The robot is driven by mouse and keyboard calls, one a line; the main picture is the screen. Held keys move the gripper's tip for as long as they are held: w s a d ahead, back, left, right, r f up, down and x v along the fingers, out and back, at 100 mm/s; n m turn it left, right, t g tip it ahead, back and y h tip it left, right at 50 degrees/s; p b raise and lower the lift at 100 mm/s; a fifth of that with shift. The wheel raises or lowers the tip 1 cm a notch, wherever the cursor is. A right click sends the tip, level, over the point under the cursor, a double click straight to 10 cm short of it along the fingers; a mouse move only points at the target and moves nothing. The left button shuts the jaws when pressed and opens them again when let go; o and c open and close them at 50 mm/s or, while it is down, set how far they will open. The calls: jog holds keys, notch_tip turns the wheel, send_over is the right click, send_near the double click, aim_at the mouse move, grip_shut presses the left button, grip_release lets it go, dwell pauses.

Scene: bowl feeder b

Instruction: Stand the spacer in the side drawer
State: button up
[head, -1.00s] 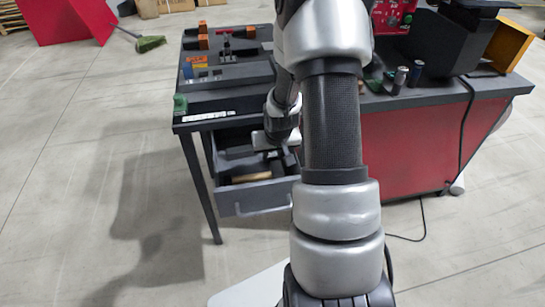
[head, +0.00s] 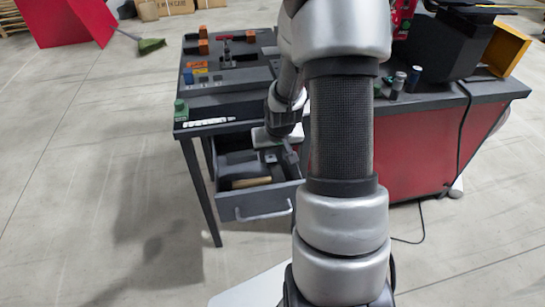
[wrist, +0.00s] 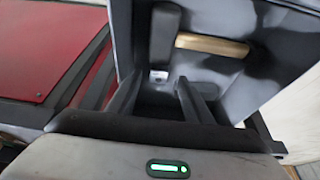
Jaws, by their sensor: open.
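The side drawer (head: 262,206) is pulled out below the left end of the workbench. My gripper (head: 291,160) is over or inside its right part, with its fingers pointing down. In the wrist view the two fingers (wrist: 158,92) are spread apart with nothing clamped between them. A small light-grey piece with a dark hole (wrist: 159,76) lies in the drawer just beyond the fingertips; it may be the spacer, but I cannot tell for sure. It seems upright or flat; its pose is unclear. My arm hides part of the drawer's right side.
A tan wooden handle (head: 251,182) lies in the drawer, beside a dark block (wrist: 164,34) in the wrist view. The bench top (head: 240,96) above carries a green item (head: 181,109) and several small parts. A red panel (head: 425,150) closes the bench on the right.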

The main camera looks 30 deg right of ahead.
jog(key=p+v, duration=0.1)
jog(key=v, duration=0.5)
jog(key=shift+r, duration=0.3)
jog(key=shift+s, duration=0.15)
jog(key=shift+c, duration=0.4)
dwell(0.3)
